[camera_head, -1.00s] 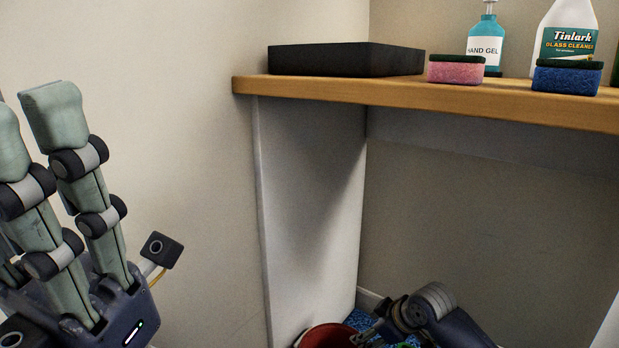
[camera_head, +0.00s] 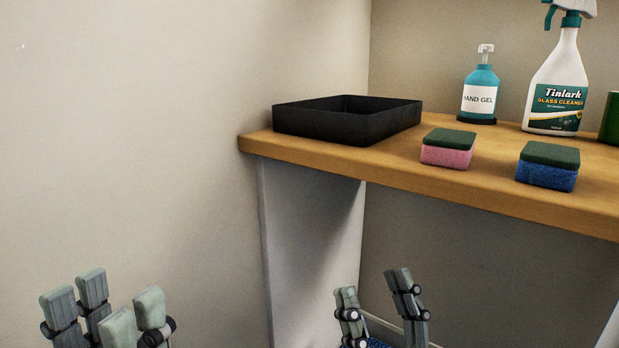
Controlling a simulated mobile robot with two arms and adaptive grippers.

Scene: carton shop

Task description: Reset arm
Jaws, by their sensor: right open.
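My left gripper (camera_head: 105,306) shows at the lower left of the head view, its grey-green fingers pointing up. The fingers stand apart with nothing visible between them. My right gripper (camera_head: 373,290) is at the bottom centre, below the shelf's front edge. Its two fingers point up and are spread wide and empty. The palms and most of both arms are out of view below.
A wooden shelf (camera_head: 330,160) holds an open black tray (camera_head: 330,127), a pink sponge (camera_head: 446,157), a blue sponge (camera_head: 546,176), hand gel (camera_head: 478,97), a glass cleaner bottle (camera_head: 556,95) and a partly cut-off green object (camera_head: 611,120). A wall is at left.

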